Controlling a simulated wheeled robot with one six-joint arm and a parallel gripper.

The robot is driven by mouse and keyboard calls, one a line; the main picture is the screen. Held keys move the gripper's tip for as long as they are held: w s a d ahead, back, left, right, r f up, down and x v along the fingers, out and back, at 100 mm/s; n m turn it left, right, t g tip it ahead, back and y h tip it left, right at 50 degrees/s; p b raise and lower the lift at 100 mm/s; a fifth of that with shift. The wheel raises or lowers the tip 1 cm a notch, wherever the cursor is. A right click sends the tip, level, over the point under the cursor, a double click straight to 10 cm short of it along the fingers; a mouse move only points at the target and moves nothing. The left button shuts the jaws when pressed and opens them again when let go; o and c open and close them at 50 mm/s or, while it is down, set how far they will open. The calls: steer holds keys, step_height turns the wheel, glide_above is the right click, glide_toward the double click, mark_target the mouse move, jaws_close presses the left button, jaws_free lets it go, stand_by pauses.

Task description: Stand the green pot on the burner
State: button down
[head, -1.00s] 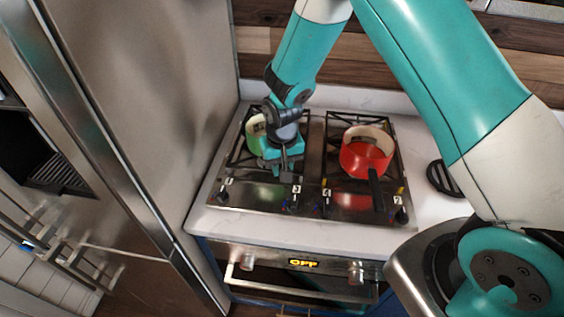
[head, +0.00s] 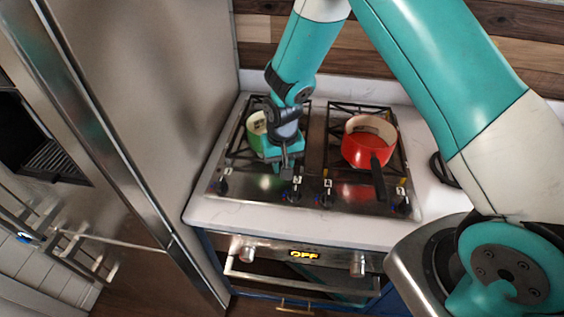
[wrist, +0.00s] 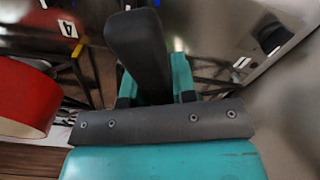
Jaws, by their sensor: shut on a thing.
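The green pot (head: 257,132), pale inside, is over the left side of the hob (head: 240,185), partly hidden behind my wrist. I cannot tell whether its base touches the black grate below. My gripper (head: 286,160) is in front of the pot, shut on its dark handle. In the wrist view the dark handle (wrist: 140,48) stands between the teal fingers, and the pot's body cannot be made out. The burner under the pot is hidden.
A red pot (head: 366,150) stands on the right side of the hob, its dark handle pointing forward; it also shows in the wrist view (wrist: 22,98). Numbered knobs line the hob's front. A steel fridge (head: 150,90) stands close on the left. A black trivet (head: 442,168) lies on the right counter, partly hidden.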

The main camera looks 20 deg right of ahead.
steer(key=shift+f, duration=0.2)
steer(key=c, duration=0.8)
jaws_free()
steer(key=shift+c, duration=0.2)
